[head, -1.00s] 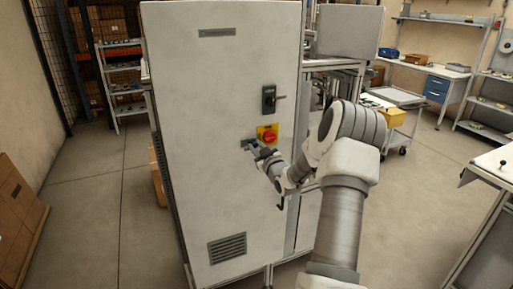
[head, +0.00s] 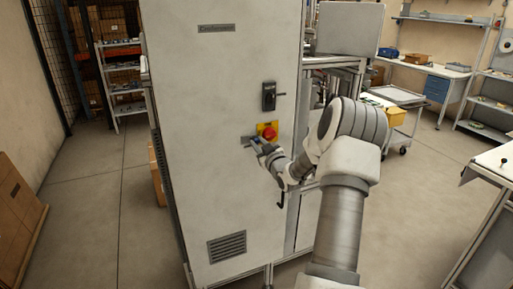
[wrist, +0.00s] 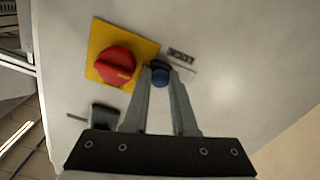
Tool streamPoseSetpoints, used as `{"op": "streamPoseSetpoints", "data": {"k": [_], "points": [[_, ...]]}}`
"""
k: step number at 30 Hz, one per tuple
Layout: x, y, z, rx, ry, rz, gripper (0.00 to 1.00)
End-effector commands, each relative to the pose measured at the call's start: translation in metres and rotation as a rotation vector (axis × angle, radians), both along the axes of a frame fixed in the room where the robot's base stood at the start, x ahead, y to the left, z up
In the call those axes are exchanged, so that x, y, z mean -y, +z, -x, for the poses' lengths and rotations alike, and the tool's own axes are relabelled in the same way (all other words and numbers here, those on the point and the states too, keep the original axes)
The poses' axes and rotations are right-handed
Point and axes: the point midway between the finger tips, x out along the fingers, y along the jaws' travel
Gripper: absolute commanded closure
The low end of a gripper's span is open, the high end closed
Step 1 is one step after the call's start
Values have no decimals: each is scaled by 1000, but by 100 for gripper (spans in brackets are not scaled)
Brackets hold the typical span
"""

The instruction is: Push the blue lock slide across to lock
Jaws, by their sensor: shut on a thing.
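The blue lock slide (wrist: 160,72) is a small round blue knob on the pale cabinet face, beside a label reading LOCK (wrist: 181,55). My gripper (wrist: 159,70) is shut on the knob, with one fingertip on each side of it. In the head view, my gripper (head: 257,145) is at the cabinet front, just below and left of the red knob. It mostly covers the slide there, and a little blue shows. How far along its track the slide sits is hard to tell.
A red knob on a yellow plate (wrist: 98,42) is close to the left fingertip in the wrist view. A black handle switch (head: 269,97) is higher on the cabinet (head: 215,190). A vent grille (head: 227,247) is low down.

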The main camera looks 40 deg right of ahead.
Motion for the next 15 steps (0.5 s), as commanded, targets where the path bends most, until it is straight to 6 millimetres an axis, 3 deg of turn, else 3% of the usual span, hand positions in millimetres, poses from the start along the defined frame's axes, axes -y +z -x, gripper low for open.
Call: {"op": "streamPoseSetpoints", "data": {"k": [11, 12, 15], "points": [[7, 0, 3, 0, -5, 0, 100], [8, 0, 3, 0, -6, 0, 73], [8, 0, 3, 0, -6, 0, 55]]}}
